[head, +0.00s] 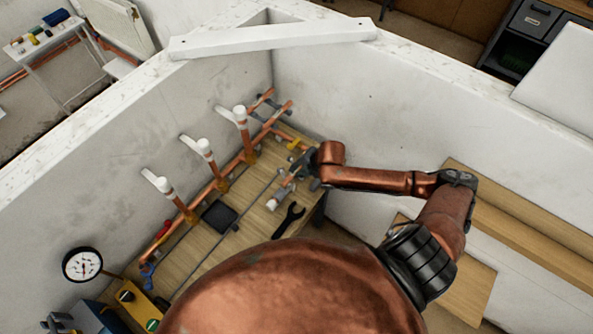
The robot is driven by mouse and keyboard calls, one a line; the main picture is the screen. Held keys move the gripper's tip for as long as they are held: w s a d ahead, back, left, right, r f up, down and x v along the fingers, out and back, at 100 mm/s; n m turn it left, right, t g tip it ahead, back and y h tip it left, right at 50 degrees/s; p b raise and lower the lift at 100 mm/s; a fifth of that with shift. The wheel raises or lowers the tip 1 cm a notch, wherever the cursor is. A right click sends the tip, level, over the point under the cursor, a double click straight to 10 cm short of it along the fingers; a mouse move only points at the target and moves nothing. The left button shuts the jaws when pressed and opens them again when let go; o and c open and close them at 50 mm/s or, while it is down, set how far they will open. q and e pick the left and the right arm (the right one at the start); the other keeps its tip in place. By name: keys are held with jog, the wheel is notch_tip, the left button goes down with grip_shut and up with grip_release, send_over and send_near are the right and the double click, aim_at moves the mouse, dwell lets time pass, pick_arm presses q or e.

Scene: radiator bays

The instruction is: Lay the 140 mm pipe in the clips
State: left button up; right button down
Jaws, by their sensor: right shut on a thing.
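My right gripper (303,171) is over the far right end of the wooden bench, its arm coming in from the right. It is shut on what looks like a short copper pipe (286,188); the fingers hide part of it and I cannot read its length. A white end piece (272,204) shows at the pipe's near end. Grey clips around the copper pipework (264,98) near the corner are too small to make out clearly. I cannot tell whether the held pipe touches the bench. My left gripper is not in view.
A copper pipe run with white-capped valves (204,146) lines the left wall. A black tray (220,216), a dark wrench (289,219) and a thin grey rod lie on the bench (190,262). A pressure gauge (82,265) stands at left. White walls (400,120) enclose the bay.

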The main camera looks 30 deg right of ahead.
jog(key=shift+f, duration=0.45)
dwell(0.5)
jog(key=shift+f, duration=0.3)
jog(key=shift+f+b, duration=0.35)
dwell(0.3)
jog(key=shift+f+b, duration=0.4)
jog(key=shift+f, duration=0.55)
jog(key=c, duration=1.8)
grip_release()
